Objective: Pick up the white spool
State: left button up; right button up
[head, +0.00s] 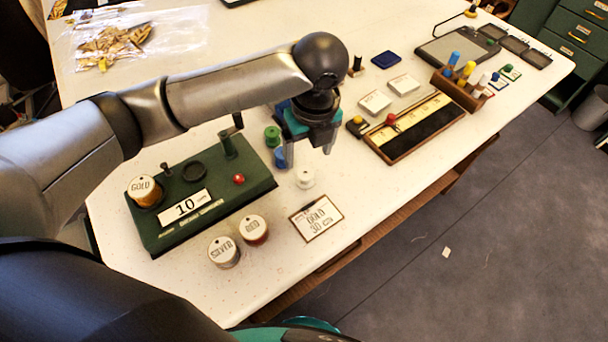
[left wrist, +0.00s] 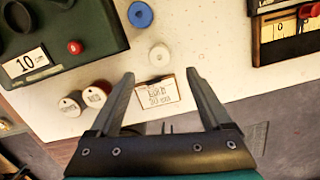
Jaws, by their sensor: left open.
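The white spool (head: 304,178) stands on the white table, just beside the green stand and behind the gold card. In the left wrist view the white spool (left wrist: 159,55) lies just beyond the fingertips, near the middle between them. My left gripper (head: 308,158) is open and empty, pointing down above and slightly behind the spool in the head view. Its fingers (left wrist: 160,74) are spread apart in the wrist view, with nothing between the tips. My right gripper is not in view.
A green stand (head: 208,214) with a gold spool is to the left. Silver (head: 223,252) and red (head: 253,230) spools and a gold card (head: 316,218) are in front. Green (head: 272,136) and blue (left wrist: 140,14) spools are close behind. A long tray (head: 400,156) lies right.

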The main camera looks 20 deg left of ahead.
aim_at(305, 173)
pick_arm(q)
jog(key=f, duration=0.6)
jog(key=f+b, duration=0.1)
jog(key=f, duration=0.2)
jog(key=shift+w+a, duration=0.4)
jog(key=shift+c, duration=0.2)
grip_shut()
